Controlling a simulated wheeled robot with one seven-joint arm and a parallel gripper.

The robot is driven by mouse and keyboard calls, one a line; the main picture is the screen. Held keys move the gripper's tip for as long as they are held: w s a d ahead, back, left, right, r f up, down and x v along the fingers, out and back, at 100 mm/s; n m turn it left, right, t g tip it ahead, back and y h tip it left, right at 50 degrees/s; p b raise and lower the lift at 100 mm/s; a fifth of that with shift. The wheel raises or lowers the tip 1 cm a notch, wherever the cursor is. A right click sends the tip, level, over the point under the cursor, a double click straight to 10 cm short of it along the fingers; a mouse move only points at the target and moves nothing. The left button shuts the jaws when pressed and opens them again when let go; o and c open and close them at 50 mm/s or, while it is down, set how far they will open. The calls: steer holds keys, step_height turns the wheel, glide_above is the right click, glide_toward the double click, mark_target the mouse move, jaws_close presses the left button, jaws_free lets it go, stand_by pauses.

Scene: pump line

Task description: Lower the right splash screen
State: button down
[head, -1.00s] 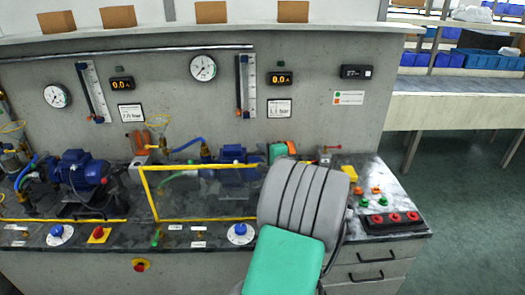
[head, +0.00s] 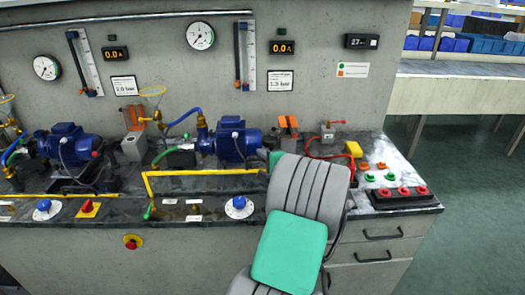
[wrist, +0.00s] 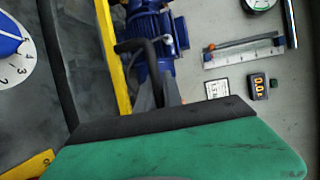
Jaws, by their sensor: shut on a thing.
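The right splash screen (head: 200,172) is a yellow-edged frame in front of the right blue pump (head: 232,140). In the head view its top bar stands a little above the bench, and its left side bar slopes down towards the bench's front edge. It is partly lowered and tilted. In the wrist view its yellow bar (wrist: 114,58) runs beside a black bent handle (wrist: 136,45). My gripper (wrist: 162,92) is shut on this handle; the green and black housing hides part of the grip. In the head view my arm hides the fingers and the screen's right end.
The left pump (head: 72,145) stands left of the screen. A blue knob (head: 239,203) sits on the front strip. Drawers (head: 378,245) are below.

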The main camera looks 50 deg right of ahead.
step_height(320, 180, down, 6)
steer(key=b, duration=0.3)
steer(key=shift+f, duration=0.25)
steer(key=c, duration=1.5)
jaws_free()
steer(key=shift+s+r, duration=0.1)
steer(key=v, duration=0.7)
steer(key=shift+s+a, duration=0.15)
steer(key=shift+s, duration=0.1)
